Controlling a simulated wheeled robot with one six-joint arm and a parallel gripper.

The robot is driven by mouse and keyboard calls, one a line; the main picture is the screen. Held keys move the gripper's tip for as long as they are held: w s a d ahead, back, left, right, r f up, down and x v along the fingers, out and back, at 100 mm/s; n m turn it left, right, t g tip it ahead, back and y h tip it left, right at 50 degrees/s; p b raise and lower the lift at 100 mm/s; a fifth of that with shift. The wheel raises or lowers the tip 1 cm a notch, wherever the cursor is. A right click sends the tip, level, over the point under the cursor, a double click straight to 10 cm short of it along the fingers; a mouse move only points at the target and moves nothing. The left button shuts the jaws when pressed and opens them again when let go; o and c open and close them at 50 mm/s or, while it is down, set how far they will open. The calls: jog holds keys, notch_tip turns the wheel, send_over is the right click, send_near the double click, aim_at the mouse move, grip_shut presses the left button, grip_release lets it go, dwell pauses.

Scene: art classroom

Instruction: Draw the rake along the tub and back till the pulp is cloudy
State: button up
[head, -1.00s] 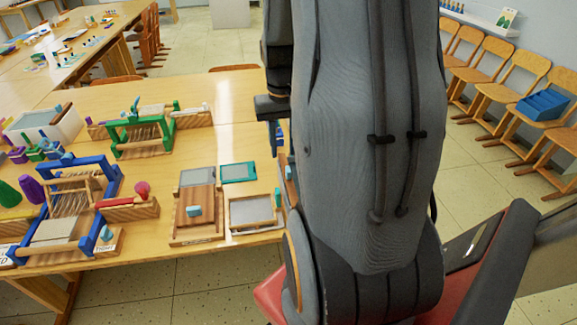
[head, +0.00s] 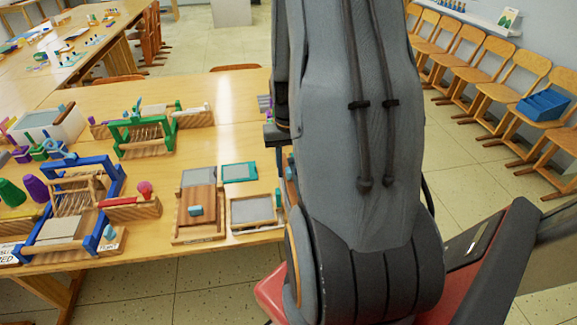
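The rake cannot be made out for sure, and the pulp's cloudiness is too small to judge. My grey arm fills the middle of the head view. My gripper is not visible, so what it holds cannot be told.
A blue loom (head: 103,222), a green loom (head: 171,132), a brown wooden press or board (head: 199,222) and a framed screen (head: 252,211) crowd the near table (head: 150,258). Purple and green cones stand far left. Chairs line the right wall. Bare tabletop lies behind the green loom.

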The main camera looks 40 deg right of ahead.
grip_shut()
jog(key=shift+d, duration=0.1)
jog(key=s+d+p, duration=0.1)
jog(key=s+d, duration=0.5)
jog(key=d, duration=0.3)
jog(key=s+d+p, duration=0.2)
jog(key=s+d, duration=0.3)
jog(key=d, duration=0.5)
jog(key=shift+s+d, duration=0.15)
jog(key=shift+s, duration=0.2)
jog(key=shift+d+r, duration=0.1)
jog(key=shift+r, duration=0.05)
grip_release()
jog(key=shift+s+d, duration=0.1)
jog(key=shift+s, duration=0.1)
jog(key=shift+w, duration=0.1)
jog(key=shift+a, duration=0.2)
notch_tip(320, 180, up, 8)
jog(key=b, duration=0.2)
